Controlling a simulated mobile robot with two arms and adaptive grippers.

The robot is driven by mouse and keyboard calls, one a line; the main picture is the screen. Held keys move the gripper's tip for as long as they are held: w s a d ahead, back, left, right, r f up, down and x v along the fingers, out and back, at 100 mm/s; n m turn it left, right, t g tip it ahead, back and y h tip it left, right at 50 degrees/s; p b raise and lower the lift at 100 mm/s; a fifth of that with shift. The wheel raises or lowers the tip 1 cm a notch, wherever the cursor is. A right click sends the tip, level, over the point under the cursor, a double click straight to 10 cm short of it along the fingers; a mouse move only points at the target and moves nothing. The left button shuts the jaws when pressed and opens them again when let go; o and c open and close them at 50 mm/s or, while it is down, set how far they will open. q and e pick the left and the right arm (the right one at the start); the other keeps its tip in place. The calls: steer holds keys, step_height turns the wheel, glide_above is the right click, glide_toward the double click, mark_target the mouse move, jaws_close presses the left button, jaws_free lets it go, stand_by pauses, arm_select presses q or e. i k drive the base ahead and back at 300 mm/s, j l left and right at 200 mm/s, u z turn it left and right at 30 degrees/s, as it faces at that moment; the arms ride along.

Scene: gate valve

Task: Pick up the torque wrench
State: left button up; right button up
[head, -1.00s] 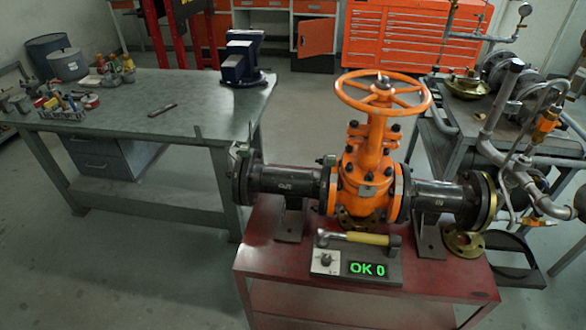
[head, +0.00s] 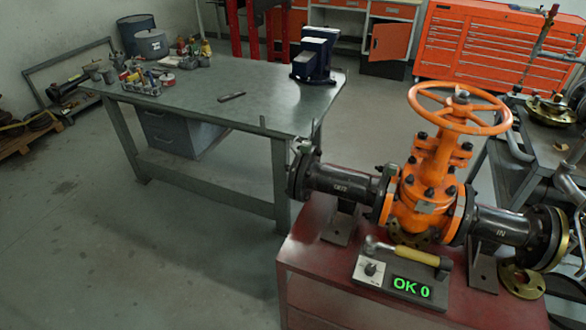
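The torque wrench (head: 408,252) has a yellow grip and a metal head at its left end. It lies across the top of a grey box with a green display reading "OK 0" (head: 411,287). The box stands at the front of the red cart (head: 318,268), just before the orange gate valve (head: 427,195). Neither of my grippers shows in the head view.
The valve's orange handwheel (head: 459,107) rises above the wrench, with black flanged pipes on both sides. A grey workbench (head: 215,105) with a blue vise (head: 315,58) stands behind left. Brass flanges (head: 522,280) lie at the cart's right. Open floor is at the left.

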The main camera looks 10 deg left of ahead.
mark_target(372, 242)
steer(key=i+l, duration=0.1)
steer(key=l, duration=0.35)
steer(key=i+l+u, duration=0.1)
steer(key=l, duration=0.35)
steer(key=i+l, duration=0.15)
steer(key=l, duration=0.25)
steer(key=i+l, duration=0.1)
steer(key=l, duration=0.35)
steer(key=l+u, duration=0.1)
steer(key=l, duration=0.35)
steer(key=i, duration=0.1)
